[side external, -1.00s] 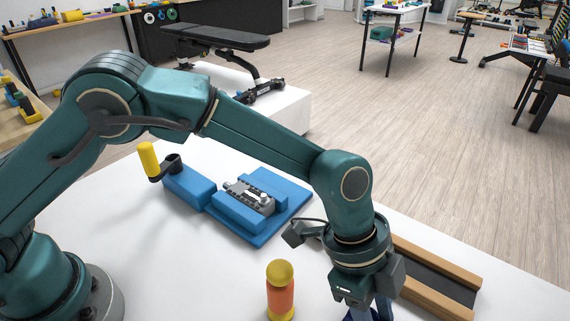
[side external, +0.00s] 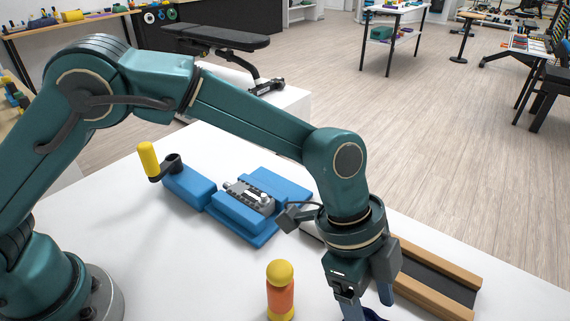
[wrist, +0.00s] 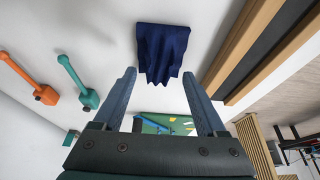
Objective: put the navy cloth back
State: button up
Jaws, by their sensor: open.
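The navy cloth (wrist: 162,50) shows in the wrist view as a dark blue, folded piece against the white tabletop, just beyond my fingertips. In the side view only a sliver of the cloth (side external: 375,315) shows at the bottom edge, below my gripper. My gripper (side external: 368,304) points down, with its two blue-grey fingers apart. In the wrist view my gripper (wrist: 160,82) is open, with no cloth between the fingers. I cannot tell how far above the table the fingertips are.
A wooden-sided channel (side external: 432,280) runs close to the right of my gripper. An orange and yellow peg figure (side external: 281,292) stands left of it. A blue fixture (side external: 262,205) lies farther back. Orange (wrist: 28,78) and teal (wrist: 78,82) handled tools lie left in the wrist view.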

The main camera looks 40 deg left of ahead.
jog(key=shift+v, duration=1.15)
jog(key=s+a+r+n+t+y, duration=0.1)
jog(key=a+r+n, duration=0.3)
jog(key=a, duration=0.3)
jog(key=s+a+r+n+t+y, duration=0.1)
jog(key=s+a+r+n+t, duration=0.2)
jog(key=a, duration=0.5)
jog(key=a+r+n, duration=0.4)
jog(key=a+n, duration=0.1)
jog(key=a, duration=0.2)
jog(key=s+a+f+n+t+y, duration=0.1)
jog(key=s+a+f+n+y, duration=0.1)
jog(key=s+a+n, duration=0.3)
jog(key=shift+s+a+n+t+y, duration=0.3)
jog(key=shift+s+a+n, duration=0.15)
jog(key=shift+a, duration=0.45)
